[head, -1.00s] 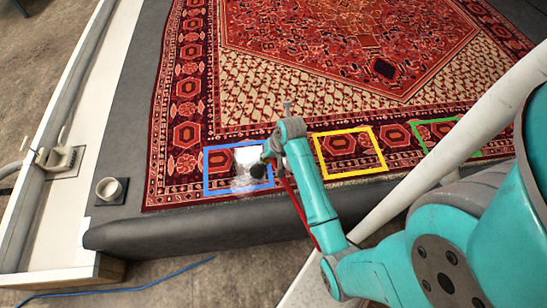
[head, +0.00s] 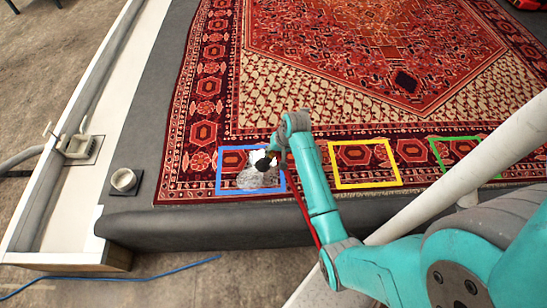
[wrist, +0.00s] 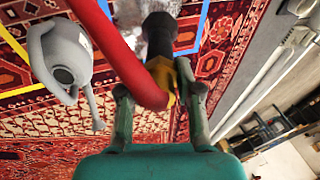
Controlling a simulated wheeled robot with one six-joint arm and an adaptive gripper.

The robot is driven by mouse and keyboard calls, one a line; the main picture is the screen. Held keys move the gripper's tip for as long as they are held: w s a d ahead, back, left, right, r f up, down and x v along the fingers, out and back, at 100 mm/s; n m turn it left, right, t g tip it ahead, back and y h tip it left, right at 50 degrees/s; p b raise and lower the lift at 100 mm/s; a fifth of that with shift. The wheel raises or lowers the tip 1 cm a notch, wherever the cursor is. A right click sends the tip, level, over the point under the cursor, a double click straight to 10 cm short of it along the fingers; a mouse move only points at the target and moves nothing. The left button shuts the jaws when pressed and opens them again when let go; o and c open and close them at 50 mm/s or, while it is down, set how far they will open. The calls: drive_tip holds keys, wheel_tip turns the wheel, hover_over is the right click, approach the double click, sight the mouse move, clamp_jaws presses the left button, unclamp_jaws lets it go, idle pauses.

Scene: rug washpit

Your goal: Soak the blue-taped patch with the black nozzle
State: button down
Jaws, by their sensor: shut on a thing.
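The blue-taped patch (head: 222,182) lies on the rug's near border at the left; its blue tape also crosses the top of the wrist view (wrist: 205,15). My gripper (wrist: 160,95) is shut on the yellow part of the black nozzle (wrist: 160,35), with a red hose (wrist: 135,62) running beside it. In the head view the black nozzle (head: 263,164) is over the right part of the blue square, and my arm partly hides the gripper. A whitish, glossy wet-looking area (head: 256,181) covers the right half of the square.
Yellow-taped (head: 335,180) and green-taped (head: 437,156) squares lie to the right. A grey jug-like thing (wrist: 70,58) shows beside the nozzle in the wrist view. A round white cup (head: 124,180) stands on the dark ledge at left. A blue hose (head: 130,282) lies on the floor.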

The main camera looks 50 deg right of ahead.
drive_tip(key=shift+w+d, duration=6.8)
drive_tip(key=shift+d, duration=0.05)
drive_tip(key=shift+w+a, duration=2.65)
drive_tip(key=shift+a, duration=0.35)
drive_tip(key=s+a, duration=1.6)
drive_tip(key=shift+s+a, duration=0.35)
